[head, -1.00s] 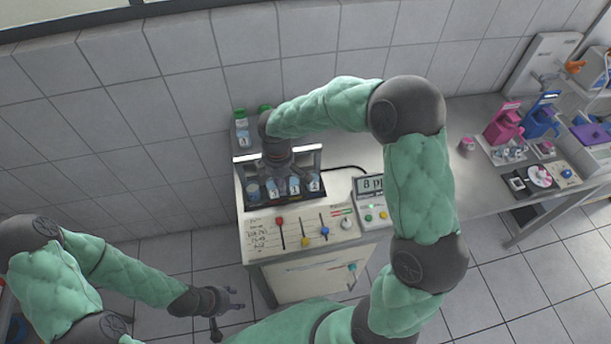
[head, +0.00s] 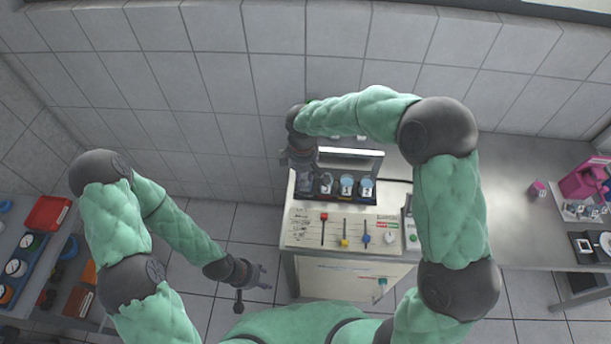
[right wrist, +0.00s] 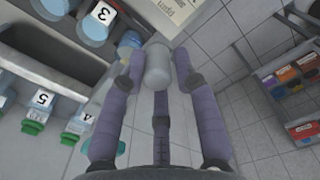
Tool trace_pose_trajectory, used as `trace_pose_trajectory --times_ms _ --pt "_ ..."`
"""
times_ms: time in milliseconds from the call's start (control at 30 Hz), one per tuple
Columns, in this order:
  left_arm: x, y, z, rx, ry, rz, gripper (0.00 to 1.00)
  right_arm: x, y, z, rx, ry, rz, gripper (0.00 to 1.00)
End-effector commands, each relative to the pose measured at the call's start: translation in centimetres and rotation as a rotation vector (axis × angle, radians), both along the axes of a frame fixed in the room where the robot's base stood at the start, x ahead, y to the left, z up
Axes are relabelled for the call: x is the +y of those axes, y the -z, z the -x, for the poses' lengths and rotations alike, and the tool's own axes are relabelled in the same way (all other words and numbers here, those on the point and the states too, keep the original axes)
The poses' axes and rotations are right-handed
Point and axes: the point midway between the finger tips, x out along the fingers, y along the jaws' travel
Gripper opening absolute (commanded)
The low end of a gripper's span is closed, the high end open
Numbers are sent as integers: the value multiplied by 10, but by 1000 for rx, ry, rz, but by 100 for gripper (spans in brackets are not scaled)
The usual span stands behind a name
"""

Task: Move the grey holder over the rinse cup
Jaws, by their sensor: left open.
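My right gripper (right wrist: 160,60) has its fingers around the grey holder (right wrist: 157,66), a pale grey cylinder with a rounded end, at the fingertips. In the head view my right gripper (head: 308,168) is at the left end of the rack (head: 348,160), and the holder is not clear there. Blue-topped cups stand in the rack; one labelled 3 (right wrist: 98,24) shows in the right wrist view. Another blue cup (right wrist: 130,40) is beside the holder, partly hidden. I cannot tell which cup is the rinse cup. My left gripper (head: 257,277) is open and empty, left of the bench.
The control panel (head: 340,228) with coloured sliders is in front of the rack. Green-capped bottles (right wrist: 36,118) are behind it. Pink equipment (head: 585,180) is on the right counter. Floor left of the bench is clear.

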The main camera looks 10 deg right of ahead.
Motion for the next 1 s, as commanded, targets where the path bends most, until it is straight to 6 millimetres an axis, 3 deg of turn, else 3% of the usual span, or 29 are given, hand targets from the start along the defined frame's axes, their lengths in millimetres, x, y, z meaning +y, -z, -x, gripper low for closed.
trace_pose_trajectory --times_ms 467,1000 --pt "0 0 0 0 0 0 47 -1 -6 -1 -1 -1 2 48" --pt "0 0 0 0 0 0 47 1 -99 -1 -4 -2 0 48"
